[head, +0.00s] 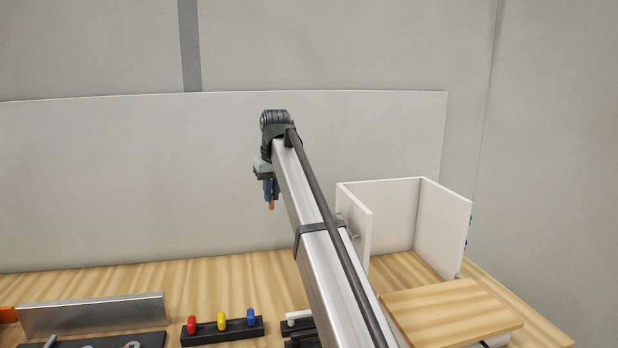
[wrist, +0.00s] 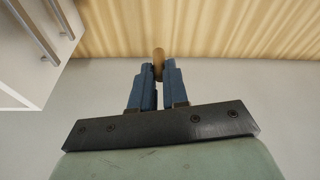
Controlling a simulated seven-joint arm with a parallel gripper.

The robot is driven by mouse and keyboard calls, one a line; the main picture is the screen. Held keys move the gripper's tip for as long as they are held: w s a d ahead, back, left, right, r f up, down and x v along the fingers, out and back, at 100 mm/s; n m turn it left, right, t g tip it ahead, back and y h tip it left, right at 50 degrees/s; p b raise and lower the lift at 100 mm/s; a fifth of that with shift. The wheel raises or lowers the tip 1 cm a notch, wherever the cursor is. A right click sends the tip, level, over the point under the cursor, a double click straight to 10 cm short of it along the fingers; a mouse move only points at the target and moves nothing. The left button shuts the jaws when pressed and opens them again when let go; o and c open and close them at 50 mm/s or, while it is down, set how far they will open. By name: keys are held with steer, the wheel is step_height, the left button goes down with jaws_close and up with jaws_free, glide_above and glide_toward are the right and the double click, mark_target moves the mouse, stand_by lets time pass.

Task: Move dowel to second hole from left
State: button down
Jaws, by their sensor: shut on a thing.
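My gripper (head: 271,190) hangs from the arm's far end, above the back of the table and in front of the pale back panel. Its blue fingers (wrist: 158,78) are shut on a small light-brown wooden dowel (wrist: 158,60), which sticks out past the fingertips. The dowel also shows in the head view (head: 271,205), pointing down and clear of the table. I cannot make out a row of holes in either view. My arm hides part of the table and part of the white cabinet.
An open white cabinet (head: 446,225) stands to the right, with a wooden board (head: 450,308) in front of it. A black rack with red, yellow and blue pieces (head: 221,322) and a metal bar (head: 92,314) lie at the front left. The table's back left is clear.

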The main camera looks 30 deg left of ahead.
steer(key=s+a+f+n+g, duration=0.1)
steer(key=s+a+f+n, duration=0.3)
steer(key=s, duration=0.6)
steer(key=s+a+f, duration=0.2)
steer(key=s+a, duration=0.3)
steer(key=s, duration=0.5)
steer(key=s+a+f+n+g, duration=0.15)
steer(key=s+a+f, duration=0.3)
steer(key=s, duration=0.55)
steer(key=s+a+f+n, duration=0.1)
steer(key=s+f+n, duration=0.3)
steer(key=s, duration=1.1)
steer(key=s+a+f+n, duration=0.2)
steer(key=s+f+n, duration=0.15)
steer(key=s, duration=1.25)
steer(key=shift+g, duration=0.35)
steer(key=shift+w+f, duration=0.15)
steer(key=shift+f, duration=1.25)
steer(key=shift+w+f, duration=0.1)
steer(key=shift+f, duration=1.25)
steer(key=shift+d+f, duration=0.1)
steer(key=shift+f, duration=1.3)
steer(key=c, duration=1.1)
jaws_free()
steer(key=shift+o, duration=0.2)
